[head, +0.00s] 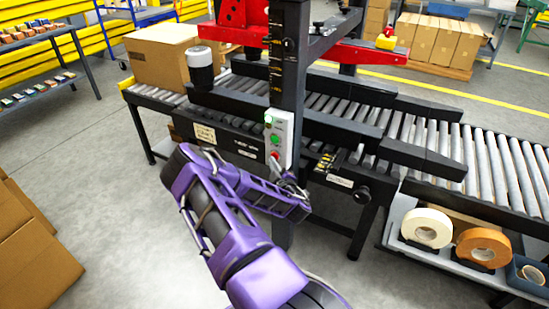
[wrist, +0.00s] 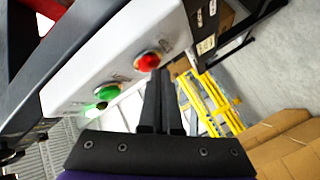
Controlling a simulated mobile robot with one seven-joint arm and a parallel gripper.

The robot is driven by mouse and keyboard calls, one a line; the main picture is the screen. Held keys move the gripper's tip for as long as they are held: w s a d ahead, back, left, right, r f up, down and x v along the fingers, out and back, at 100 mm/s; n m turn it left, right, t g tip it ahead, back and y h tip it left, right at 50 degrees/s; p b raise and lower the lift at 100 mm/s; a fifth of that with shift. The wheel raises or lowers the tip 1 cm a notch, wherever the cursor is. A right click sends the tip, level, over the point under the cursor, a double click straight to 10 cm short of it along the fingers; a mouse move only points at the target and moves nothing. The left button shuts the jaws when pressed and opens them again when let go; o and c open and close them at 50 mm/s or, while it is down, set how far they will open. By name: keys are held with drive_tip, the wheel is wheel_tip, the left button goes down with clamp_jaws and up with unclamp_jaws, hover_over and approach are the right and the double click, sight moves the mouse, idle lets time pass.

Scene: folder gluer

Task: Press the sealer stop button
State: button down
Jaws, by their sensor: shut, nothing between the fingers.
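The sealer's light grey control box (head: 284,128) is on the dark upright post of the machine. Its red stop button (head: 275,155) sits at the lower end, below a green button (head: 276,139) and a lit green lamp (head: 268,119). In the wrist view the red button (wrist: 148,61) is close to the tips of my gripper (wrist: 160,78), slightly up and left of them. The green button (wrist: 107,92) is farther left. My gripper is shut and empty. I cannot tell whether its tips touch the red button.
The roller conveyor (head: 405,125) runs behind the post, with a cardboard box (head: 163,55) at its left end. A black knob (head: 362,194) sticks out right of my arm. Tape rolls (head: 426,228) lie on a lower shelf. The floor at left is partly clear, beside flat cardboard (head: 35,250).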

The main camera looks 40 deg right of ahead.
drive_tip(key=shift+w+d, duration=0.1)
drive_tip(key=shift+d, duration=0.1)
drive_tip(key=shift+a, duration=0.1)
drive_tip(key=shift+s+a, duration=0.3)
drive_tip(key=shift+a, duration=0.25)
drive_tip(key=shift+a, duration=0.1)
drive_tip(key=a, duration=0.1)
drive_tip(key=s+a, duration=0.1)
drive_tip(key=a, duration=0.1)
drive_tip(key=s+a+p, duration=0.1)
drive_tip(key=a, duration=0.1)
drive_tip(key=shift+s+a, duration=0.15)
drive_tip(key=shift+a, duration=0.05)
idle(0.3)
idle(0.7)
